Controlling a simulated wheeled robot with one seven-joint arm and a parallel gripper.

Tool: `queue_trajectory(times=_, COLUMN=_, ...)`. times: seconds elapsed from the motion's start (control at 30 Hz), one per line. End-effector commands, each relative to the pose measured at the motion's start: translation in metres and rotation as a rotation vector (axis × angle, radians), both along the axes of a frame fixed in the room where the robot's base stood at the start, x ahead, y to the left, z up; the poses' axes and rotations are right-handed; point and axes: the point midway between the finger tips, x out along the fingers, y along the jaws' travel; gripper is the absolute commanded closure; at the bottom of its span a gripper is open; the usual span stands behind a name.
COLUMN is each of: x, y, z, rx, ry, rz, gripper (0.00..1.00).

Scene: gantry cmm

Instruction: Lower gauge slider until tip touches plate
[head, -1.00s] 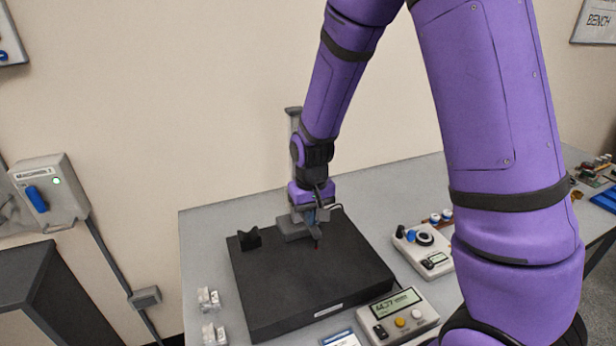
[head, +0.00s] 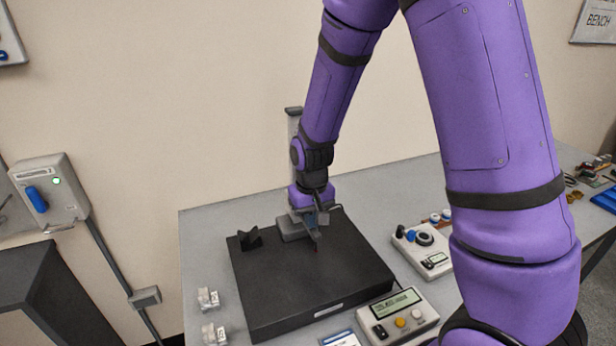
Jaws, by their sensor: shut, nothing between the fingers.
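The black plate (head: 280,285) lies on the grey table. The height gauge has a grey column (head: 294,124) and a grey foot (head: 291,230) at the plate's far edge. A thin grey arm (head: 311,234) of the gauge slider reaches down to a small red tip (head: 317,251). The tip is at or very close to the plate; I cannot tell if they touch. My gripper (head: 319,217) is shut and empty, pointing down beside the slider. My wrist hides much of the slider and column.
A black V-shaped block (head: 250,239) sits on the plate's far left corner. A display box (head: 398,316) stands at the front right, with a control box (head: 424,246) behind it. Two small clear pieces lie left of the plate. The plate's front is clear.

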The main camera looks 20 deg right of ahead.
Motion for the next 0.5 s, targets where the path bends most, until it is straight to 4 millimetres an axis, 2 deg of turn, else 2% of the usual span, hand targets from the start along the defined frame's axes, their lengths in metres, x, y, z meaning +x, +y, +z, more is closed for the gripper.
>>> queue_trajectory(times=0.5, x=-0.0002, y=-0.0001, z=-0.0052, rx=0.0, ry=0.001, rz=0.0, gripper=1.0)
